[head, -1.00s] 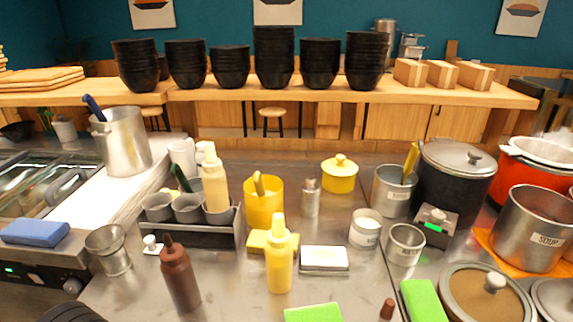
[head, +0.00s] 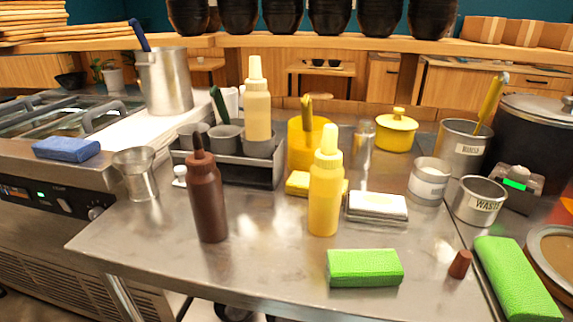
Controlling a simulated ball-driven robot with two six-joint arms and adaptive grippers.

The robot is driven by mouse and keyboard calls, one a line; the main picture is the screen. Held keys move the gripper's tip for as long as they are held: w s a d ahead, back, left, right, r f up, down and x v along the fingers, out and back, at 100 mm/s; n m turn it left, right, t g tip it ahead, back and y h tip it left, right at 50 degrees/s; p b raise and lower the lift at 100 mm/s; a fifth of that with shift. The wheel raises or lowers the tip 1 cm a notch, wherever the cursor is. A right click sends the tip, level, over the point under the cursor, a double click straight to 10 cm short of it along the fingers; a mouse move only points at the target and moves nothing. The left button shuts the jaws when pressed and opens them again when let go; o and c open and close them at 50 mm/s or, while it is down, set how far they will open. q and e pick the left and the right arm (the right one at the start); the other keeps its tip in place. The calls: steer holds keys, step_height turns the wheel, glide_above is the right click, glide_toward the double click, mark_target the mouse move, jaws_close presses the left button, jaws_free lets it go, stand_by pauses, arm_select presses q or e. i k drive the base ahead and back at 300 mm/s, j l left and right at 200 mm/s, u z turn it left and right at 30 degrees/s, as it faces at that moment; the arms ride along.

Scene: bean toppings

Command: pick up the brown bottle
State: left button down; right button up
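The brown bottle (head: 208,200) stands upright near the front left of the steel counter (head: 255,262) in the head view. It has a dark pointed nozzle and nothing covers it. A yellow bottle (head: 325,195) stands to its right, with a gap between them. Neither of my grippers shows in the head view.
A metal cup (head: 136,178) stands left of the brown bottle. Behind it is a grey rack (head: 270,174) with small pots and a cream bottle (head: 257,105). Green sponges (head: 364,268) and a small brown piece (head: 460,264) lie at the right. The counter in front of the bottle is clear.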

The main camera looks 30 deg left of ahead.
mark_target(203, 180)
steer(key=u, duration=1.3)
